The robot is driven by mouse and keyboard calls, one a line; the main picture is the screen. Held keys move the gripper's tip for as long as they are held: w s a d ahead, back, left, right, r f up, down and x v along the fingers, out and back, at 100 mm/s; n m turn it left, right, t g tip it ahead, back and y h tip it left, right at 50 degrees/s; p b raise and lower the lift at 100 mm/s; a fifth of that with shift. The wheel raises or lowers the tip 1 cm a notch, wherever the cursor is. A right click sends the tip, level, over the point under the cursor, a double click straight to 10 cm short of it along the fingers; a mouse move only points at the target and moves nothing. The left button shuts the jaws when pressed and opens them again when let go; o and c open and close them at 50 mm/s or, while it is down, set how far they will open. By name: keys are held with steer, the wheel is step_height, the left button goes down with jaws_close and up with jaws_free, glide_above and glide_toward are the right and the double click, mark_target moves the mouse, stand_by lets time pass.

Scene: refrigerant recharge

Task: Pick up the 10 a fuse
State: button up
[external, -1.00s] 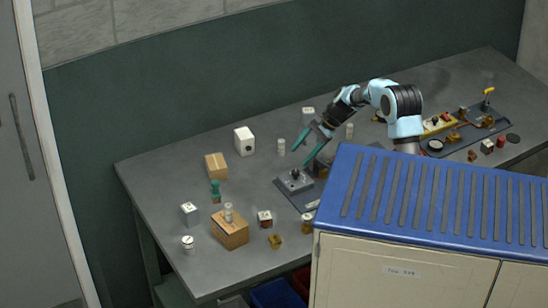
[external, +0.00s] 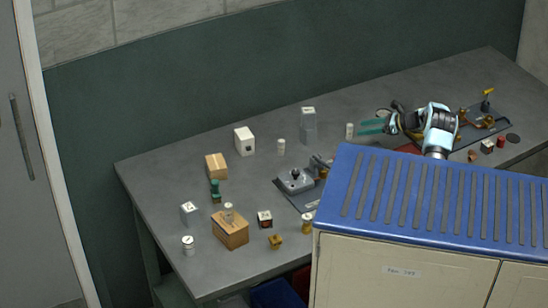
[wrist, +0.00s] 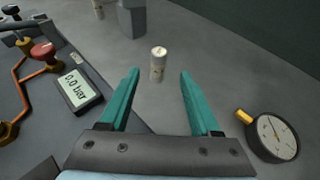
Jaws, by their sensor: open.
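A small white cylinder with a pale top (wrist: 158,62) stands upright on the bench, ahead of and between my fingertips in the wrist view. It also shows in the external view as a white cylinder (external: 349,130) just left of my fingers. Its label is too small to read, so I cannot tell if it is the 10 A fuse. A similar white cylinder (external: 281,146) stands farther left. My gripper (wrist: 158,72) has two teal fingers spread wide with nothing between them. In the external view my gripper (external: 361,127) points left, low over the bench.
A grey block (wrist: 131,18) stands behind the cylinder. A display reading 0.0 bar (wrist: 78,90) and copper pipework (wrist: 18,95) lie left. A round gauge (wrist: 272,137) is right of my fingers. Boxes, including a wooden one (external: 230,232), stand at the bench's left.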

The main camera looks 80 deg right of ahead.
mark_target(339, 138)
steer(key=p+x, duration=0.2)
steer(key=x, duration=0.7)
steer(key=shift+w+a+f, duration=0.15)
steer(key=shift+w+f, duration=0.05)
steer(key=shift+w, duration=0.1)
jaws_close()
